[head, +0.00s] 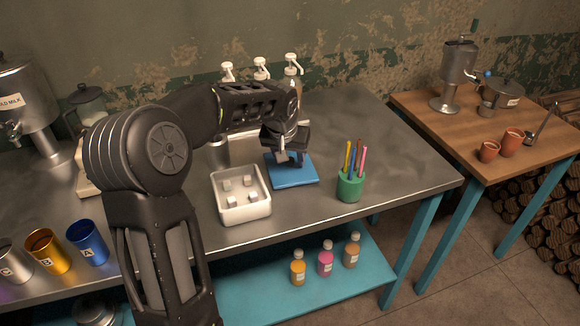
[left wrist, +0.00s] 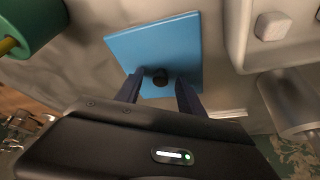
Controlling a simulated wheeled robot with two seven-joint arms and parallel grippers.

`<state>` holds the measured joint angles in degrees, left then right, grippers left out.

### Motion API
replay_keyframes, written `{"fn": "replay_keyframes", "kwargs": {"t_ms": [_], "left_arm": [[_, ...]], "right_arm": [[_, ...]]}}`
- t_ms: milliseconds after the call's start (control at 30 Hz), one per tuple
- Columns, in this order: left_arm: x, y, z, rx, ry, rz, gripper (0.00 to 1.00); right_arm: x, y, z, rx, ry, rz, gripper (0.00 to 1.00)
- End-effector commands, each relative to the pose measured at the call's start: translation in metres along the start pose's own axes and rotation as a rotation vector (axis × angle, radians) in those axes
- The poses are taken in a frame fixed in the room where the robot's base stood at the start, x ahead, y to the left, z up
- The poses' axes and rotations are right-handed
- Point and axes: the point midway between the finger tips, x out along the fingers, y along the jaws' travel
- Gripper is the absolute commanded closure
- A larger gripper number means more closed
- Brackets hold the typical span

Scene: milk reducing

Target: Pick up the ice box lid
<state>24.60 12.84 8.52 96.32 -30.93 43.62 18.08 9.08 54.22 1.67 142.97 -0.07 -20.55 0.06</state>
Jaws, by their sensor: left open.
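The ice box lid (head: 293,178) is a flat blue square lying on the metal counter, to the right of the white ice box (head: 246,213). In the left wrist view the lid (left wrist: 150,45) has a small dark round knob (left wrist: 160,77). My left gripper (head: 291,160) is over the lid and hides part of it. In the left wrist view its open fingers (left wrist: 158,90) are on either side of the knob, with gaps visible. I cannot tell whether they touch the lid. The ice box is uncovered and holds several pale cubes. My right gripper is not in view.
A green cup (head: 350,188) with straws stands right of the lid. Lettered metal cups (head: 47,251) stand at the left. White pump dispensers (head: 261,70) are behind my left arm. Coloured bottles (head: 325,260) stand on the shelf below. The counter's right end is clear.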

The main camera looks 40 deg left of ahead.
Motion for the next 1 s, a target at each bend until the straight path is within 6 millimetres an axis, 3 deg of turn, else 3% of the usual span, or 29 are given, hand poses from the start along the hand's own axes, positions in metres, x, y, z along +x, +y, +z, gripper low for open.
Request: {"fn": "replay_keyframes", "kwargs": {"t_ms": [500,1000], "left_arm": [[-0.0007,-0.0003,-0.0002,0.000,0.001,0.000,0.54],[-0.0007,-0.0003,-0.0002,0.000,0.001,-0.001,0.95]], "right_arm": [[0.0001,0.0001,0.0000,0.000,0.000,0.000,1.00],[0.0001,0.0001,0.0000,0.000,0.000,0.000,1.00]]}}
